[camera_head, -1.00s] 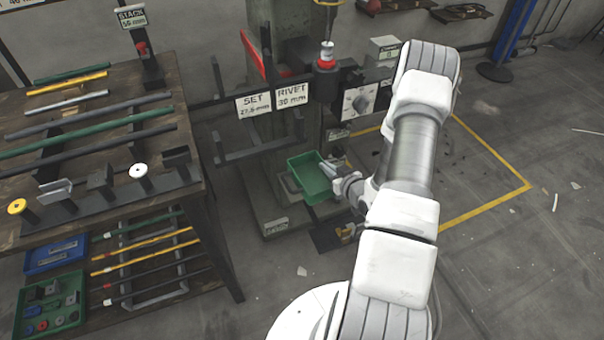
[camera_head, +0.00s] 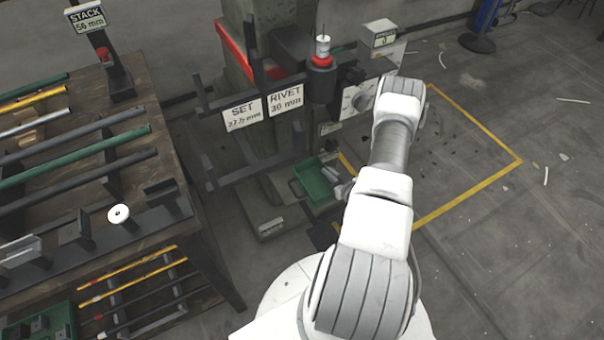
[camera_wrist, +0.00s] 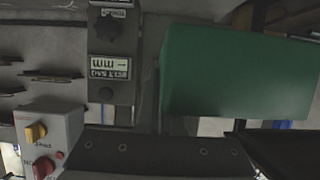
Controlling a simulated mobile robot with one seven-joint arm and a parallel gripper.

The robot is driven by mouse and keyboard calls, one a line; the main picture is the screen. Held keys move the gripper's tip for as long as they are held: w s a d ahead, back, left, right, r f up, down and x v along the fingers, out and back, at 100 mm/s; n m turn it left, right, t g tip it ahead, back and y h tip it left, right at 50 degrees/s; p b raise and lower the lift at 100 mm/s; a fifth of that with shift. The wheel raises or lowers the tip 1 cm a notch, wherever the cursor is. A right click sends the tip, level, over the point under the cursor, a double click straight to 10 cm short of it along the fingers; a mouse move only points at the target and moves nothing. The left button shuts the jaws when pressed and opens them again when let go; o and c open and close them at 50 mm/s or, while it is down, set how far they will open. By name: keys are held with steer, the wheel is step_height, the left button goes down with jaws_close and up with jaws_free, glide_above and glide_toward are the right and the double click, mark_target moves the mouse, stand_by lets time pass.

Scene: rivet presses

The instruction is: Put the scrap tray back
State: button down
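The green scrap tray (camera_head: 318,183) shows in the head view low beside the rivet press, near the press's foot. I cannot tell whether the tray rests on something or hangs from my gripper.
The rivet press (camera_head: 266,60) bears SET and RIVET signs (camera_head: 285,99). A rack table (camera_head: 215,240) with rods stands at left. A yellow floor outline (camera_head: 470,190) encloses open floor at right. The wrist view shows a switch box (camera_wrist: 48,140) at lower left.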

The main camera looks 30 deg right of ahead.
mark_target(312, 162)
steer(key=b+x, duration=0.1)
steer(key=x, duration=0.3)
steer(key=f+b+x, duration=0.1)
steer(key=x, duration=0.3)
steer(key=b+x, duration=0.2)
steer(key=x, duration=0.2)
steer(key=shift+d+f, duration=0.1)
steer(key=shift+f, duration=0.45)
steer(key=shift+f+b, duration=0.85)
steer(key=shift+f, duration=1)
steer(key=shift+f, duration=0.2)
steer(key=c, duration=1.1)
jaws_free()
steer(key=shift+o, duration=0.2)
